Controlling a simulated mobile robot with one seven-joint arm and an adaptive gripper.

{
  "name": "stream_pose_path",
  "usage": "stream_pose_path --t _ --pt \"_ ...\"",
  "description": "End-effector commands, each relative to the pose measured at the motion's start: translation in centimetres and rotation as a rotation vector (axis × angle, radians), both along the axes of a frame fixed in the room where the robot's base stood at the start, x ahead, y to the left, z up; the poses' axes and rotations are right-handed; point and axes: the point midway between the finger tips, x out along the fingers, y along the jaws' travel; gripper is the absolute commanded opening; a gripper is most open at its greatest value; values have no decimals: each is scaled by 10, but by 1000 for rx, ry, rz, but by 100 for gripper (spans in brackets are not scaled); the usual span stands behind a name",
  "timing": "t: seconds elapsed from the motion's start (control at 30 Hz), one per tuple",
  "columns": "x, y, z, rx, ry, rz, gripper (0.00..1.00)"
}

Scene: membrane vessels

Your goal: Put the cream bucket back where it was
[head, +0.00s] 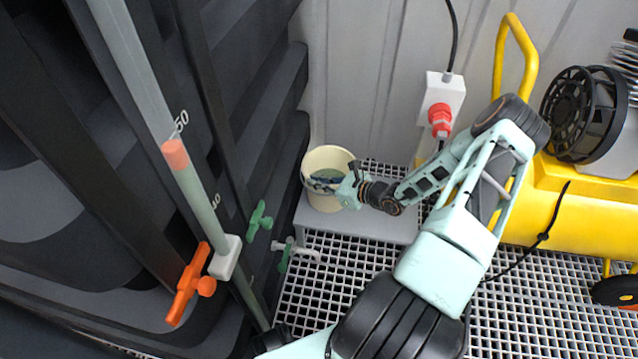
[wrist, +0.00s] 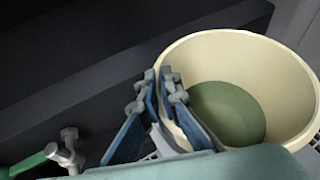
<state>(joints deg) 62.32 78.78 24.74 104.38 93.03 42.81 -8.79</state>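The cream bucket (head: 326,200) is at the left end of a light grey step, near the dark wall, and looks upright. Greenish liquid shows inside it. My gripper (head: 348,188) is at the right side of its rim. In the wrist view the bucket (wrist: 283,68) fills the right side, and my gripper (wrist: 163,85) straddles its wall, one blue-padded finger inside and one outside. The fingers are close together with the cream wall between them, so the gripper looks shut on the rim. Whether the bucket's base touches the step is hard to tell.
The grey step (head: 375,227) has bare room right of the bucket. Dark ribbed tank walls with green valve handles (head: 258,221) and an orange handle (head: 190,284) stand left. A yellow compressor (head: 580,205) stands right, a white socket box (head: 444,95) behind. Metal grating (head: 545,300) covers the floor.

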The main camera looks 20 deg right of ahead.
Motion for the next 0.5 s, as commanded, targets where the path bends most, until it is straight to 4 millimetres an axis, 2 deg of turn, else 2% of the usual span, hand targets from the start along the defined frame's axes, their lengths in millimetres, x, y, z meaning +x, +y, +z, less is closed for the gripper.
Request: stream_pose_path --t 0.17,0.37,0.5 --pt "11 1 -8 0 -12 3 0" --pt "10 1 -34 1 -10 1 0" --pt "10 1 -36 -1 -11 3 0"
